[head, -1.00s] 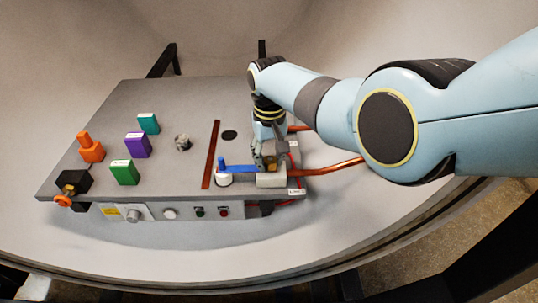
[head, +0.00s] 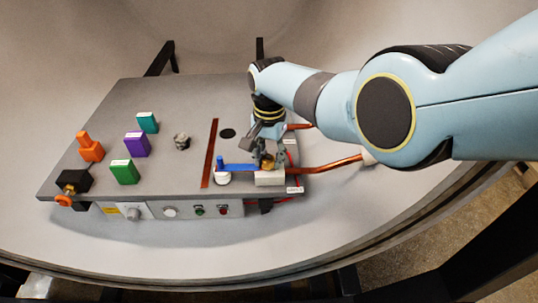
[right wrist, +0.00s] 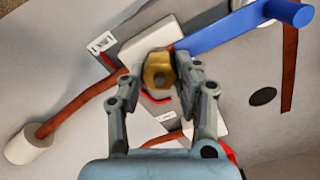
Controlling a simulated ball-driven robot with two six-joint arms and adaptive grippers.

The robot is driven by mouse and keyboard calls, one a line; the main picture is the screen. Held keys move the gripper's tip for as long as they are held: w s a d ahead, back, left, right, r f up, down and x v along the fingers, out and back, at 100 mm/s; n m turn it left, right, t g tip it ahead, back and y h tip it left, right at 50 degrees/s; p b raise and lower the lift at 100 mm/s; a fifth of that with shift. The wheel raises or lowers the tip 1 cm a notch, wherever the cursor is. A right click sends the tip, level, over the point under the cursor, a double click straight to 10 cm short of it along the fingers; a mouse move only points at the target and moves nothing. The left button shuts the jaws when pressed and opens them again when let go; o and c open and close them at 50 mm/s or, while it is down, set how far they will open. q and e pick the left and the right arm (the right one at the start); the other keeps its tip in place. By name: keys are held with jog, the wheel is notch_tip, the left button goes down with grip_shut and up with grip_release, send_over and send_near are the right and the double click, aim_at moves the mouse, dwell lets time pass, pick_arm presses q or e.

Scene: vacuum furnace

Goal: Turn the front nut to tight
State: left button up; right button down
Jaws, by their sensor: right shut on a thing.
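The front nut is a brass-coloured hex nut (head: 267,161) on a pale block (head: 270,179) at the front right of the grey bench. In the right wrist view the nut (right wrist: 158,72) is between the two grey fingertips. My right gripper (head: 270,158) reaches down from above and is shut on the nut. A blue bar (head: 238,167) runs left from the nut; it also shows in the right wrist view (right wrist: 235,30). My left gripper is in neither view.
Copper pipes (head: 325,168) run right from the blocks. A white round piece (head: 222,178) stands under the blue bar's left end. Green (head: 125,173), purple (head: 137,146), teal (head: 148,123) and orange (head: 90,149) pieces stand at the left. A red-brown strip (head: 209,153) crosses the bench.

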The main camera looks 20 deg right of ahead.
aim_at(269, 156)
jog(key=shift+m, duration=0.3)
jog(key=c, duration=1)
grip_release()
jog(key=shift+o, duration=0.2)
notch_tip(269, 156, up, 12)
